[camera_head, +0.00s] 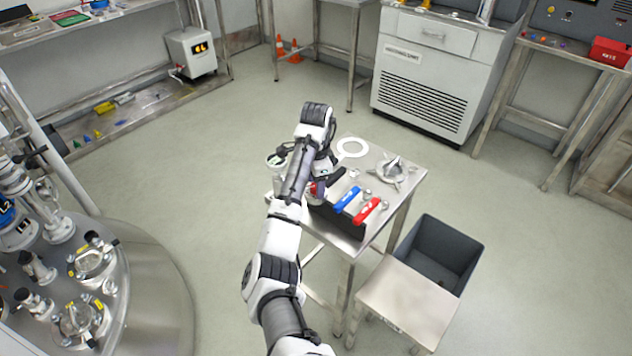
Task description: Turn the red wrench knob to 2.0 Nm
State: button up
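A red wrench (367,211) lies at the front right of a black holder (338,223) on a small steel table (408,184). A blue wrench (347,199) lies beside it to the left. Each handle has a small pale marking, too small to read, and no torque value or knob setting can be made out. My arm reaches in from the bottom, and my gripper (328,182) is over the left part of the table, left of the blue wrench. The arm partly covers it, so its fingers are unclear. A small dark red patch shows beside it.
A white ring (352,148) and a metal clamp-like part (397,172) lie at the table's back. A dark open bin (447,243) and a lower steel surface (408,298) stand at the front right. A round platform with fittings (150,285) is at left.

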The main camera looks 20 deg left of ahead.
notch_tip(320, 180, up, 14)
dwell(0.9)
jog(key=shift+f, duration=0.1)
